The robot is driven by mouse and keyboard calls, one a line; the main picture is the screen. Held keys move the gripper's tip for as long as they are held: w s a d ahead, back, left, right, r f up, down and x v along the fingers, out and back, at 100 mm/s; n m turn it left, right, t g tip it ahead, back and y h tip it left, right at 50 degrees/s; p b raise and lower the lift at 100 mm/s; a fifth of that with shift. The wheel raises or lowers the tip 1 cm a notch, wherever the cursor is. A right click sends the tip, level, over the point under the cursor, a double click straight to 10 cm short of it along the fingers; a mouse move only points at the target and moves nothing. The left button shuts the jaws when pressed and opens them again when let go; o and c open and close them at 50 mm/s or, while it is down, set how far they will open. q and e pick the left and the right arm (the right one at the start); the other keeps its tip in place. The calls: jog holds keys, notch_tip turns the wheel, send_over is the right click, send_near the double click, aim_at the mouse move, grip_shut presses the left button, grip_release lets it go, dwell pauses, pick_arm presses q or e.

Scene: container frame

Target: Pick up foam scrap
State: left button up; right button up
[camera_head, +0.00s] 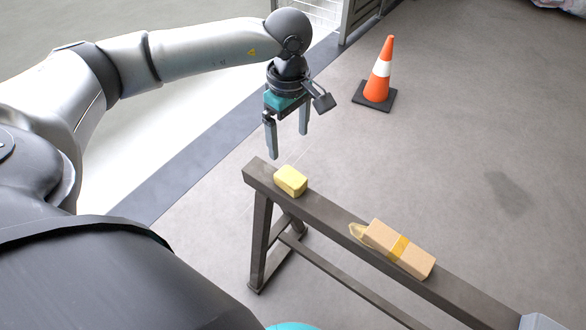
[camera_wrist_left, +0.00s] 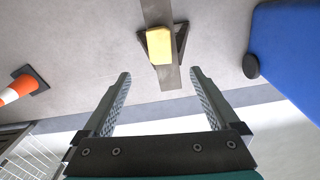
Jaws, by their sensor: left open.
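The foam scrap (camera_head: 291,180) is a small yellow block. In the left wrist view the foam scrap (camera_wrist_left: 159,46) shows ahead of the fingertips, on the beam's end. My left gripper (camera_head: 288,156) is open and empty, pointing down above the beam's left end, apart from the foam. Its two fingers (camera_wrist_left: 160,75) show spread in the left wrist view. My right gripper is not in view.
A brown box with a yellow band (camera_head: 411,254) lies farther right on the beam, with a translucent yellowish piece (camera_head: 357,231) at its left end. An orange cone (camera_head: 381,72) stands on the floor behind. A pale blue-grey object (camera_head: 540,322) sits at lower right.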

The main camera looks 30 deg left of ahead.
pick_arm(q)
jog(key=b, duration=0.2)
send_over(291, 176)
notch_tip(291, 176, down, 7)
jog(key=shift+s+a+f, duration=0.1)
jog(key=shift+a+f, duration=0.05)
jog(key=shift+f+b, duration=0.95)
jog(key=shift+f, duration=1.2)
jog(key=shift+f+b, duration=0.5)
jog(key=shift+f, duration=0.85)
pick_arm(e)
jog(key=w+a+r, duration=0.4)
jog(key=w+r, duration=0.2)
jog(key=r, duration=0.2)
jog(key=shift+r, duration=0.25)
pick_arm(q)
jog(key=shift+c, duration=0.3)
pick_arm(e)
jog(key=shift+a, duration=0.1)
pick_arm(q)
jog(key=c, duration=1.3)
jog(key=shift+c, duration=0.2)
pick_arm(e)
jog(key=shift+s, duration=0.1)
pick_arm(q)
jog(key=shift+r, duration=0.15)
